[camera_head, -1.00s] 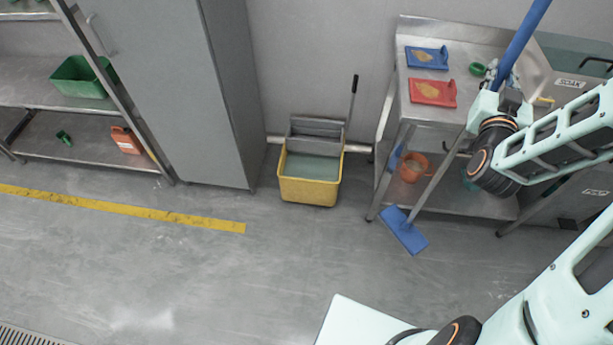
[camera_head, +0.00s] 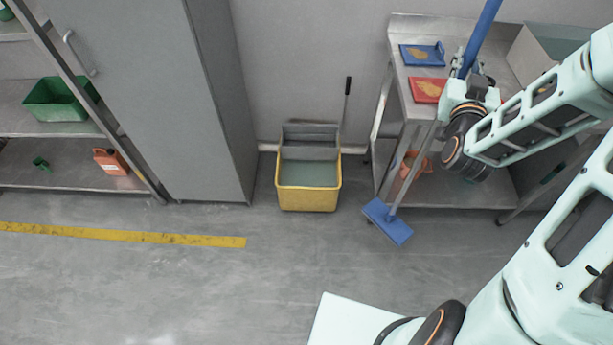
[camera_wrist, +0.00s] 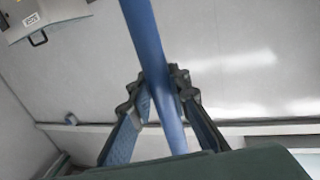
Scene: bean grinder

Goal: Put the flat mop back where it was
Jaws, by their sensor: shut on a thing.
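The flat mop has a blue head (camera_head: 388,222) and a long handle, grey below and blue above. My gripper (camera_head: 470,78) is shut on the mop handle (camera_head: 482,35), high up, in front of the steel table. The handle is tilted, its top leaning right in the head view. The head hangs low near the table's front left leg; I cannot tell if it touches the floor. In the wrist view the blue handle (camera_wrist: 150,50) passes between both fingers (camera_wrist: 162,95). My wrist hides part of the handle.
The steel table (camera_head: 400,85) bears a blue tray (camera_head: 422,54) and a red tray (camera_head: 427,90); an orange bucket (camera_head: 412,165) is on its lower shelf. A yellow mop bucket (camera_head: 308,197) stands left of it, beside a grey cabinet (camera_head: 160,100). The floor in front is clear.

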